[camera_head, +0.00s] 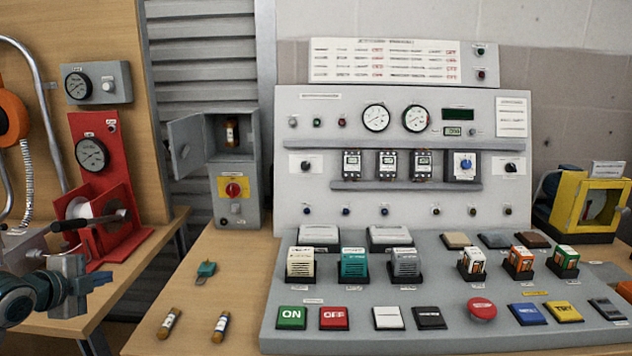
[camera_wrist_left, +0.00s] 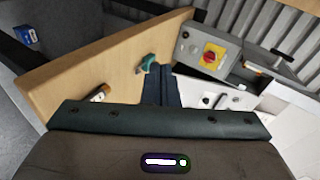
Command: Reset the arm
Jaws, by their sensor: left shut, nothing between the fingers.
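My left gripper (camera_head: 98,281) is at the lower left of the head view, in front of the left bench. It is shut, with nothing held. In the left wrist view its dark fingers (camera_wrist_left: 160,85) are together, pointing toward the wooden table. My right gripper does not show in either view.
A grey control console (camera_head: 400,250) fills the middle and right. A grey box with an open door (camera_head: 188,145) and red knob (camera_head: 233,190) stands to its left. A teal item (camera_head: 206,269) and two small cylinders (camera_head: 168,323) (camera_head: 220,327) lie on the table. A red gauge stand (camera_head: 90,130) is at left.

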